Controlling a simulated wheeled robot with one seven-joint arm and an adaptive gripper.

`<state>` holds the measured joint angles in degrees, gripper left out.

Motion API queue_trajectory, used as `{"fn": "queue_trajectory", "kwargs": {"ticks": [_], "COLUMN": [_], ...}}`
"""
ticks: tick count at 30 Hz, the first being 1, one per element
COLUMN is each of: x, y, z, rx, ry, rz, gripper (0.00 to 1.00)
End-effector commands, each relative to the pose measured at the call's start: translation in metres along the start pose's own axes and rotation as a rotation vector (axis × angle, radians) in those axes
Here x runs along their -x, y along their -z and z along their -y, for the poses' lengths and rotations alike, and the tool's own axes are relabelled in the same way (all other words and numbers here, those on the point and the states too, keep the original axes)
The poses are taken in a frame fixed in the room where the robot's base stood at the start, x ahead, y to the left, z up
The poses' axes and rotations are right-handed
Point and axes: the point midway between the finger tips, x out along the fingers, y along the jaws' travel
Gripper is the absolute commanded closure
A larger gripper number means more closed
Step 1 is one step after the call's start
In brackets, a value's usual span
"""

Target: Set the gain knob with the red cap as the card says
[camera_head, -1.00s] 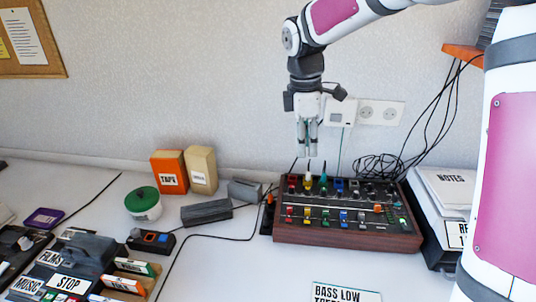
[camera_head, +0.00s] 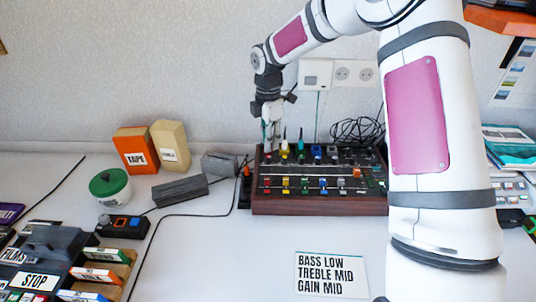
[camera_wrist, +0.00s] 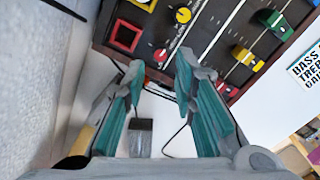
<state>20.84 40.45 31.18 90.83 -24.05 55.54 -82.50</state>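The card (camera_head: 331,275) lies on the table in front of the mixer (camera_head: 320,205). It reads BASS LOW, TREBLE MID, GAIN MID. The mixer carries coloured knobs at the back and sliders in front. A round red-capped knob (camera_wrist: 160,55) shows in the wrist view near the panel's end, beside a yellow-capped knob (camera_wrist: 183,15). My gripper (camera_wrist: 160,64) is open and empty, pointing down, with the red cap between its fingertips in that view. I cannot tell the height left above the cap. In the head view, my gripper (camera_head: 270,146) is over the mixer's back left corner.
A red square frame (camera_wrist: 124,36) is beside the red knob. Red (camera_wrist: 225,88), yellow (camera_wrist: 248,60) and green (camera_wrist: 275,22) sliders lie to its right. The orange TAPE box (camera_head: 135,150) and grey blocks stand left of the mixer. Table around the card is clear.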

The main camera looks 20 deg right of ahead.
Motion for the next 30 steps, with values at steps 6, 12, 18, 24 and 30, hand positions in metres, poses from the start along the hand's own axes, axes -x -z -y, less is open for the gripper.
{"fn": "queue_trajectory", "kwargs": {"ticks": [6,12,18,24,30], "x": [-0.038,-0.054,-0.057,-0.056,-0.056], "y": [0.001,0.000,0.000,0.000,0.000], "z": [0.000,0.000,0.000,0.000,0.000], "rx": [0.001,0.001,0.000,0.000,0.000], "ry": [0.002,0.000,0.000,0.000,0.000], "rz": [-0.001,0.000,0.000,0.000,0.000], "gripper": [0.75,0.75,0.75,0.88,1.00]}}
